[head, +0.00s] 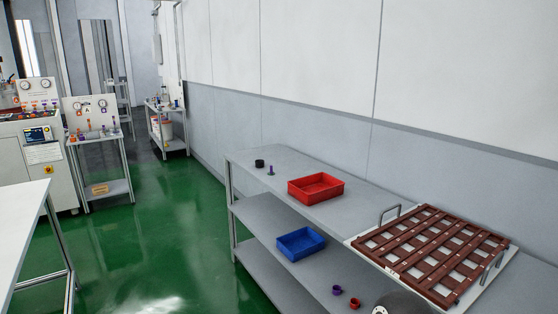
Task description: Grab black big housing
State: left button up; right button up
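A small black round part (259,163), which looks like the black housing, stands on the top of the grey shelf table at its far left end. It is small in the head view, so its details cannot be told. Neither of my grippers shows in the head view.
A red bin (316,189) sits on the tabletop right of these parts. A brown slotted tray (432,254) lies further right. A blue bin (301,243), a purple ring (337,290) and an orange-red ring (354,303) are lower down. Green floor (165,240) is open left of the table.

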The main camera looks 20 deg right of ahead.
aim_at(260, 164)
jog(key=z, duration=0.3)
jog(key=i, duration=1.65)
jog(key=u, duration=0.45)
jog(key=i, duration=1.85)
jog(key=z, duration=0.25)
